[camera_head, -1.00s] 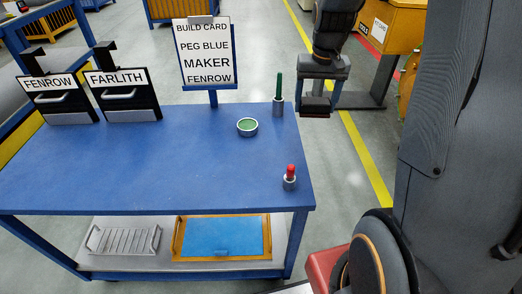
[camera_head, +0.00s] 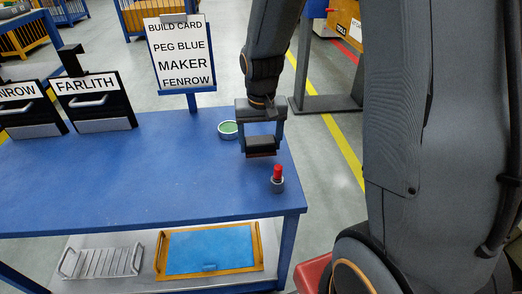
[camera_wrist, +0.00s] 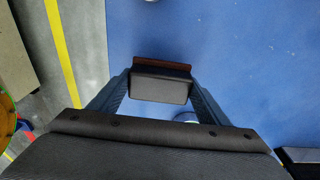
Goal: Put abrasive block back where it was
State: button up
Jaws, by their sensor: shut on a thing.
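My gripper (camera_head: 261,146) is shut on the abrasive block (camera_head: 261,153), a dark block with a reddish-brown face. It is above the right part of the blue table, behind the red peg in the head view. In the wrist view the block (camera_wrist: 161,84) sits between the fingers of my gripper (camera_wrist: 160,88), over the blue table top (camera_wrist: 250,60). The head view does not clearly show a gap between block and table. The place it came from cannot be told from these frames.
A red peg in a grey holder (camera_head: 277,180) stands near the right front corner. A round green-filled dish (camera_head: 228,130) is just left of my gripper. The build card stand (camera_head: 180,60) and the FARLITH bin (camera_head: 95,104) are farther back. The table's (camera_head: 120,185) middle is clear.

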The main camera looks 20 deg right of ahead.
aim_at(260, 151)
jog(key=shift+f, duration=1.7)
jog(key=shift+f, duration=0.15)
jog(key=o, duration=1.4)
jog(key=r, duration=0.7)
jog(key=s+r+b, duration=0.1)
jog(key=r, duration=0.2)
jog(key=shift+s+a+r, duration=0.1)
jog(key=shift+a+r, duration=0.05)
jog(key=shift+r, duration=0.25)
jog(key=shift+s+r, duration=0.2)
jog(key=shift+r, duration=0.4)
jog(key=s+f, duration=0.2)
jog(key=s, duration=0.2)
jog(key=s+f+n, duration=0.1)
jog(key=s, duration=0.4)
jog(key=s+f+n+g, duration=0.1)
jog(key=s+f, duration=0.1)
jog(key=s, duration=0.2)
jog(key=shift+s+d+f, duration=0.15)
jog(key=shift+d+f, duration=0.05)
jog(key=shift+f, duration=0.15)
